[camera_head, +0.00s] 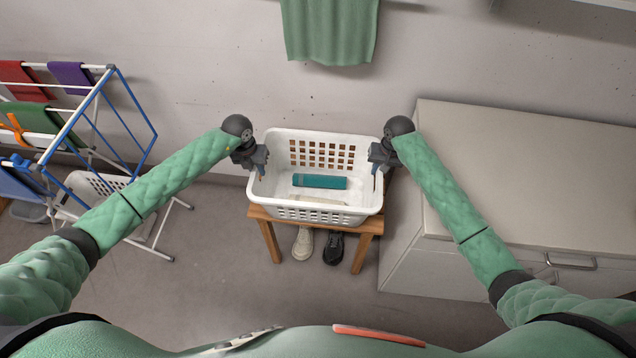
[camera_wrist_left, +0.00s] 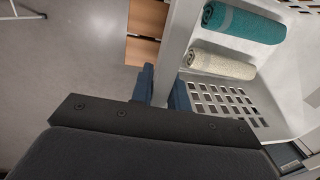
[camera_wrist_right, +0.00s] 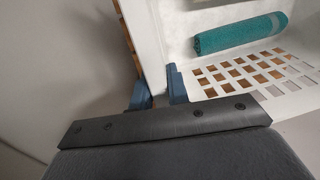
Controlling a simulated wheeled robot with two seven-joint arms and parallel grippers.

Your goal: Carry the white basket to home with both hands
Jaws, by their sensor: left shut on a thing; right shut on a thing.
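The white basket (camera_head: 288,213) sits upright on a small wooden bench (camera_head: 268,238) against the wall. A teal rolled towel (camera_head: 320,182) and a cream rolled towel (camera_wrist_left: 222,64) lie inside it. My left gripper (camera_head: 262,166) is shut on the basket's left rim, and the left wrist view shows its blue fingers (camera_wrist_left: 162,88) on either side of that wall. My right gripper (camera_head: 376,166) is shut on the right rim, with its fingers (camera_wrist_right: 158,88) on either side of the wall in the right wrist view.
A drying rack (camera_head: 100,100) with coloured cloths stands at the left, with another white basket (camera_head: 95,185) by it. A pale cabinet (camera_head: 520,170) stands close on the right. Shoes (camera_head: 318,245) lie under the bench. A green towel (camera_head: 330,30) hangs above. The floor in front is clear.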

